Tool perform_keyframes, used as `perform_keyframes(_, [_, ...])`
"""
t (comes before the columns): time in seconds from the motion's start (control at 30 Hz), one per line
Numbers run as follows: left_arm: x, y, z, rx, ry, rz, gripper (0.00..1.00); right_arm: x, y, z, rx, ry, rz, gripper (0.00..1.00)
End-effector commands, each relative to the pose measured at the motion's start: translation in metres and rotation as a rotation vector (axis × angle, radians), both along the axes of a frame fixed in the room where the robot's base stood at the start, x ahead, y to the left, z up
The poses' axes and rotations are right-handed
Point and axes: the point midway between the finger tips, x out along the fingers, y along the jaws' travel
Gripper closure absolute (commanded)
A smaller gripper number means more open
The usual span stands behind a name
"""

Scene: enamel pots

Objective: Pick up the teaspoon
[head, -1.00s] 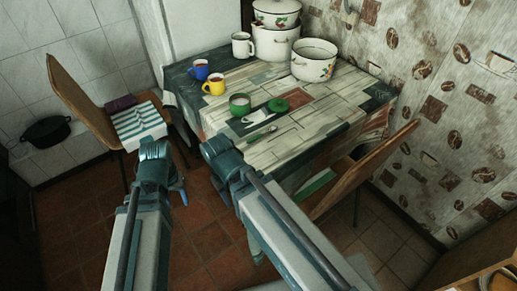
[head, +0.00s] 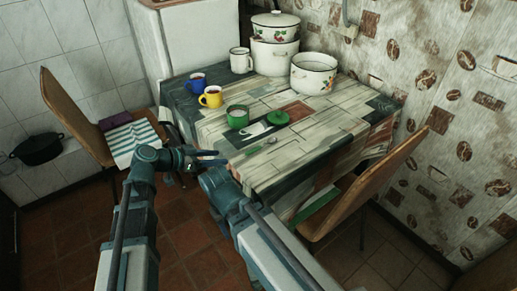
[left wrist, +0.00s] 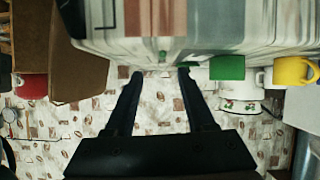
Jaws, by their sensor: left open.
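The teaspoon (head: 270,148) looks like a small thin shape on the table (head: 240,161), near its front edge and in front of the green lid. It is too small to make out clearly. My left gripper (head: 222,158) is open, with its fingers pointing right, at the table's near left edge and left of the teaspoon. In the left wrist view its two fingers (left wrist: 160,73) are apart with nothing between them. I cannot make out the teaspoon in that view. My right arm shows, but its gripper does not.
Yellow (head: 210,98), blue (head: 196,83) and white (head: 240,62) mugs and enamel pots (head: 314,76) are farther back. Wooden chairs stand left (head: 83,124) and right (head: 365,185). The table's front right is clear.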

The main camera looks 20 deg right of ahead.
Motion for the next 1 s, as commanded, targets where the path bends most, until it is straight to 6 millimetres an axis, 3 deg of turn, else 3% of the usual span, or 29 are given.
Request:
perform_keyframes(0.1, [0.008, -0.009, 0.013, -0.044, -0.074, -0.025, 0.45, 0.000, 0.000, 0.000, 0.000, 0.000, 0.000, 0.50])
perform_keyframes(0.27, [0.010, -0.011, 0.017, -0.059, -0.101, -0.033, 0.45, 0.000, 0.000, 0.000, 0.000, 0.000, 0.000, 0.50])
perform_keyframes(0.37, [0.012, -0.017, 0.013, -0.058, -0.101, -0.033, 0.45, 0.000, 0.000, -0.005, 0.000, 0.000, 0.000, 0.50])
perform_keyframes(0.73, [0.032, -0.073, -0.014, -0.057, -0.099, -0.035, 0.45, 0.000, 0.000, -0.031, 0.000, 0.000, 0.000, 0.50])
perform_keyframes(1.0, [0.035, -0.086, -0.017, -0.057, -0.099, -0.032, 0.45, 0.000, 0.000, -0.034, 0.000, 0.000, 0.000, 0.50])
